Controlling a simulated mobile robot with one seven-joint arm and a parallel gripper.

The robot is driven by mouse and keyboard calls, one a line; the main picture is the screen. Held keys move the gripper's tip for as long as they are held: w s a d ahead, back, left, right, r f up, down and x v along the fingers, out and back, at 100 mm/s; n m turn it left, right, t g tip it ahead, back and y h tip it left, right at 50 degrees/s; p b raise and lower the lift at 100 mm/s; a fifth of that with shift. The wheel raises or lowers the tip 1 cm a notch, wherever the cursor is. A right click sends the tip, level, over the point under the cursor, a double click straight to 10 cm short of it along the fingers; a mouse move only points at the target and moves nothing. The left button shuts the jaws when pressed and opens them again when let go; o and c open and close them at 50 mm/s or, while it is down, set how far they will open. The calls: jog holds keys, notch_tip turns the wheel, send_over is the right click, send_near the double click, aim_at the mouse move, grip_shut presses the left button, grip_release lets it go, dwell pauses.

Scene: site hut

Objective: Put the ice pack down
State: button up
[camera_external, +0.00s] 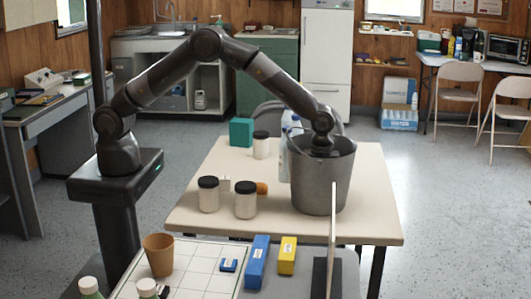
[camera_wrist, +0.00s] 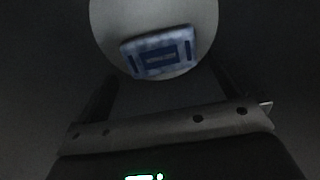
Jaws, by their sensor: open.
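The ice pack (camera_wrist: 160,52), pale blue with a darker blue label, lies on the light round bottom of the grey bucket in the wrist view. In the external view the bucket (camera_external: 318,185) stands on the table, and its wall hides the ice pack. My arm reaches down into the bucket's mouth, so my gripper is hidden there. In the wrist view my gripper (camera_wrist: 163,85) is open, with its dark fingers apart on either side. The ice pack is beyond the fingertips and looks clear of them.
The cream table (camera_external: 385,200) also holds white jars with black lids (camera_external: 245,200), a teal box (camera_external: 241,132) and a clear bottle (camera_external: 286,145) close to the bucket. A thin upright panel (camera_external: 332,240) stands in front. The bucket's dark walls surround my gripper closely.

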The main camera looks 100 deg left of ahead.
notch_tip(320, 180, up, 8)
jog(key=shift+f, duration=0.15)
dwell(0.4)
